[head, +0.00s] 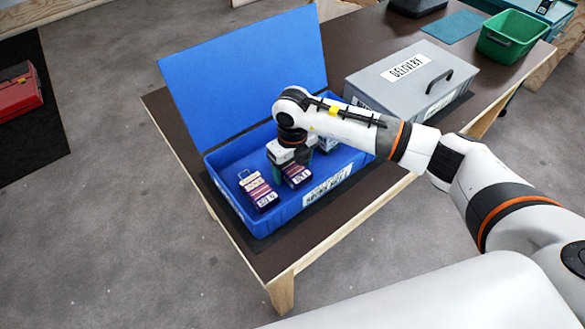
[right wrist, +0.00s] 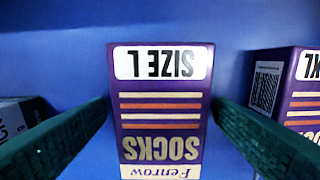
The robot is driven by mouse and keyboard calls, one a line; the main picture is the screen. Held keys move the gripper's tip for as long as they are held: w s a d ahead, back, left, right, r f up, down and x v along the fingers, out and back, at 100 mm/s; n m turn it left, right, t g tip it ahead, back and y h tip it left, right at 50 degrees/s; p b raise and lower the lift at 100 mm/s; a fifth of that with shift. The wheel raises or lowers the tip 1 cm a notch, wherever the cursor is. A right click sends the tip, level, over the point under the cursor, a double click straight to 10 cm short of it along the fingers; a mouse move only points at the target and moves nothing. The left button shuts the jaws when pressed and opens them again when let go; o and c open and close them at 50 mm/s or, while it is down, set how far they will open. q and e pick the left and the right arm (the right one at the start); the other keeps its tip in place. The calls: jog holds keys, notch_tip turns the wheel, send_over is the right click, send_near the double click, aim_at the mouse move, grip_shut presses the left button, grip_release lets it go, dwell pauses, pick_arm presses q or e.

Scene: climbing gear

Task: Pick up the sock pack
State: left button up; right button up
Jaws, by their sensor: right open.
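A purple sock pack (right wrist: 160,120) with orange and cream stripes and a white "SIZE L" label fills the middle of the right wrist view, its lettering upside down. In the head view a purple pack (head: 297,176) shows partly under my right gripper (head: 284,168), inside the open blue box (head: 228,203). The green fingers of my right gripper stand open on either side of the pack, with a blue gap visible on both sides near the tips. A second purple pack, labelled "XL" (right wrist: 297,85), shows at the right edge of the wrist view. My left gripper is not in view.
Another purple pack (head: 258,190) lies left in the box. A grey item (right wrist: 22,112) is partly hidden by a finger. The box's blue lid (head: 245,80) stands open behind. A grey "DELIVERY" case (head: 410,85) and a green bin (head: 512,38) stand farther right on the brown table (head: 330,50).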

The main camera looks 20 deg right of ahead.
aim_at(292, 167)
jog(key=c, duration=1.1)
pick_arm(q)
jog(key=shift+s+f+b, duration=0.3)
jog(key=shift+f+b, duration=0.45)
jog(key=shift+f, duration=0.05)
pick_arm(e)
notch_tip(292, 167, up, 10)
jog(key=shift+r, duration=0.1)
